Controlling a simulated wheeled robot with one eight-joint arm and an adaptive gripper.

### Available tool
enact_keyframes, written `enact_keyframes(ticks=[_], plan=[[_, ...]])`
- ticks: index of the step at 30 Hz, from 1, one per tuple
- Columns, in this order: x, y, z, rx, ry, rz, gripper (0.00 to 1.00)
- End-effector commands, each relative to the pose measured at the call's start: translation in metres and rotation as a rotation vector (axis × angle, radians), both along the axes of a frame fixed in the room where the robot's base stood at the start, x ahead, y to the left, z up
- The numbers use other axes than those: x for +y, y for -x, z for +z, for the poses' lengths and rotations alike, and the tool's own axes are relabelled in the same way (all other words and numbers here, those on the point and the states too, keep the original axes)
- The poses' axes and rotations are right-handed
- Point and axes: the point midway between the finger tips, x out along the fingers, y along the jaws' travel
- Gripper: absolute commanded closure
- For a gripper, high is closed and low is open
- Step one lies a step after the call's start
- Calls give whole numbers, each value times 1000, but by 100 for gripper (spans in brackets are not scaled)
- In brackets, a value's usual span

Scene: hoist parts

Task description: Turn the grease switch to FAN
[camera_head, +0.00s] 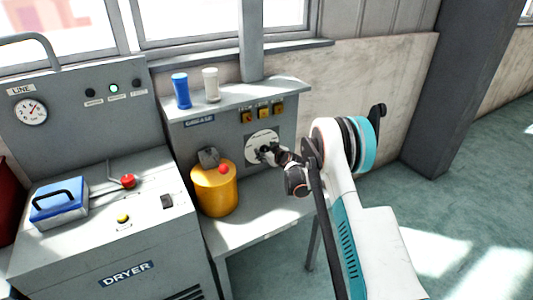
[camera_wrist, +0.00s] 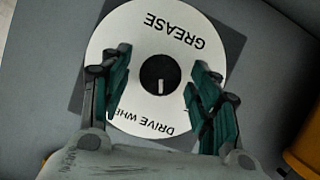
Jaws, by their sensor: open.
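The grease switch is a round white dial plate (camera_head: 255,140) on the front of the grey grease cabinet in the head view. In the wrist view the dial plate (camera_wrist: 133,30) shows the words GREASE and part of DRIVE WHE. Its black knob (camera_wrist: 159,74) has a white pointer mark toward the bottom of the picture. No FAN label is legible. My gripper (camera_wrist: 160,62) is open, one teal finger on each side of the knob with gaps between. In the head view my gripper (camera_head: 270,153) is at the dial and partly covers it.
A yellow container (camera_head: 214,195) with a red knob stands left of the dial. A blue cup (camera_head: 181,91) and a white cup (camera_head: 211,86) stand on the cabinet top. Several orange switches (camera_head: 263,112) sit above the dial. The dryer cabinet (camera_head: 160,260) is at left.

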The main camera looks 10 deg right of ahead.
Motion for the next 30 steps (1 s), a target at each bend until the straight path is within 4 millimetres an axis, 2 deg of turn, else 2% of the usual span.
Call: enact_keyframes(ticks=[6, 12, 23, 30], plan=[[0, 0, 0, 0, 0, 0, 44], [0, 0, 0, 0, 0, 0, 88], [0, 0, 0, 9, -27, -1, 88], [-2, 0, 0, 48, -147, 0, 88]])
